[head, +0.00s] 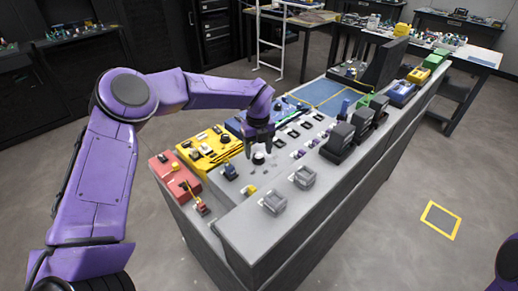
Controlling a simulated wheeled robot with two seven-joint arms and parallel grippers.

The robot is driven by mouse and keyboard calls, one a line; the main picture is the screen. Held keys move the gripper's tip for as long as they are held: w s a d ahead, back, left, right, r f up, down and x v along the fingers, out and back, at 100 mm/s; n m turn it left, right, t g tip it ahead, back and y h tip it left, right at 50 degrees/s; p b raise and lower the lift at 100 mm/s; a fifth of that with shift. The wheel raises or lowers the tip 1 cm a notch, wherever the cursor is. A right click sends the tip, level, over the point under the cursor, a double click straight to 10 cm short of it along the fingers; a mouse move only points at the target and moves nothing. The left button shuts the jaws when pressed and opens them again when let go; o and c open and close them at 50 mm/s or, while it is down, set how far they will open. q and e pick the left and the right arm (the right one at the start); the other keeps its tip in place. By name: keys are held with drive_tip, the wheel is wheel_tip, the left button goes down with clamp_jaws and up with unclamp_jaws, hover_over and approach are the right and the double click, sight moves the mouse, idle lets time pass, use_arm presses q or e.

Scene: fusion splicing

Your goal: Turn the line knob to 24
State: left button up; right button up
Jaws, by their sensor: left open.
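A small round knob (258,158), dark with a pale top, stands on the grey bench top below my left gripper. I cannot read any scale or number on it, nor tell for sure that it is the line knob. My left gripper (258,149) points down just above this knob, with its fingers open. I cannot tell whether the fingers touch the knob. My right gripper is out of view; only a bit of purple shows at the lower right.
The long bench (235,220) also carries a red box (175,173), a yellow box (209,149), grey sockets (275,201) and dark devices (338,140). A dark panel (386,62) stands at its far end. Open floor lies to the right, with a yellow-framed square (441,220).

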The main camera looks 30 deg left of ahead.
use_arm(q)
drive_tip(key=shift+d+f, duration=0.1)
drive_tip(key=shift+f, duration=0.6)
drive_tip(key=c, duration=1)
drive_tip(key=shift+c, duration=0.2)
drive_tip(key=m, duration=0.4)
drive_tip(key=shift+m, duration=0.3)
drive_tip(key=m+p, duration=0.1)
drive_tip(key=m, duration=0.5)
drive_tip(key=m+p, duration=0.1)
drive_tip(key=m, duration=0.5)
drive_tip(key=shift+r+m, duration=0.1)
drive_tip(key=shift+m, duration=0.3)
drive_tip(key=m+p, duration=0.1)
drive_tip(key=m, duration=0.5)
drive_tip(key=shift+p, duration=0.4)
drive_tip(key=shift+m, duration=0.4)
